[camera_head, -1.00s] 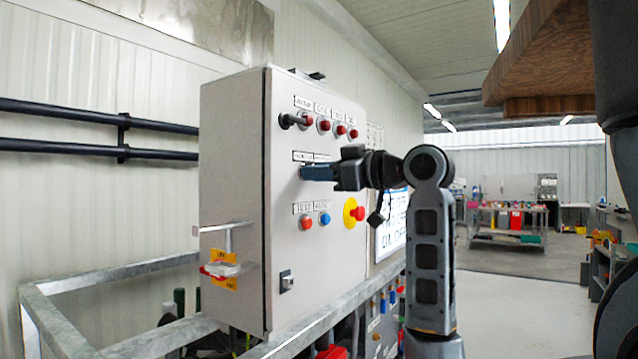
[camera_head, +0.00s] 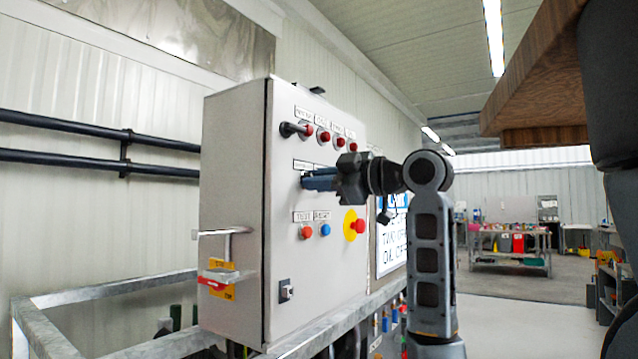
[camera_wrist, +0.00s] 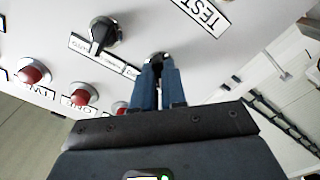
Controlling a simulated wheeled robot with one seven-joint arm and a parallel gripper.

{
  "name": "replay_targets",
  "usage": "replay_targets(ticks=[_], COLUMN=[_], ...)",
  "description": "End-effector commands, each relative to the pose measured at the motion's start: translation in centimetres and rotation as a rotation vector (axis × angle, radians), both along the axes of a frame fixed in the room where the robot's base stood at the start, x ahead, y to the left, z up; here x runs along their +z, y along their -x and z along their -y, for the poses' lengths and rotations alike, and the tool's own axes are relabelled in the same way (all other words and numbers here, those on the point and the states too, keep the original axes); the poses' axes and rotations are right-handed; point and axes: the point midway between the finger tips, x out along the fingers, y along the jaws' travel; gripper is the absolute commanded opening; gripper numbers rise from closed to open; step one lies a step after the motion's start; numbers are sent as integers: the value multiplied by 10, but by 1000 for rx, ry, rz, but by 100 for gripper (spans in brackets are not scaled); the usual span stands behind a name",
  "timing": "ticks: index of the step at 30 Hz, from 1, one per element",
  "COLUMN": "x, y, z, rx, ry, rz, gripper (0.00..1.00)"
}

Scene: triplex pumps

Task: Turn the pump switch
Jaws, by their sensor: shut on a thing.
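My gripper (camera_head: 308,181) reaches in from the right to the front of the grey control cabinet, at the middle row of controls. Its blue fingers (camera_wrist: 157,82) are closed on a small dark switch (camera_wrist: 156,59) with a shiny ring at its base, mostly hidden between the fingertips. In the wrist view a second black switch knob (camera_wrist: 103,34) stands beside it, not touched, with a label strip between the two. My gripper hides that knob in the head view. I cannot read which label belongs to the held switch.
A wooden panel (camera_head: 530,70) hangs upper right.

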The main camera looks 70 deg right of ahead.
Motion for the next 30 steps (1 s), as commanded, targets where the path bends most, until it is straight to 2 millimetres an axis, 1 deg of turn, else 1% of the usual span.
replay_targets(ticks=[8, 9, 17, 25, 28, 30], x=[0, 0, 0, 0, 0, 0], y=[0, 0, 0, 2, 10, 20], z=[0, 0, 0, 0, -2, -4], rx=[1, 1, 1, 0, -2, -2], ry=[0, 0, 0, 0, 0, 1], rz=[-1, -1, -1, 0, 1, 2], gripper=[0, 13, 37, 37, 37, 37])
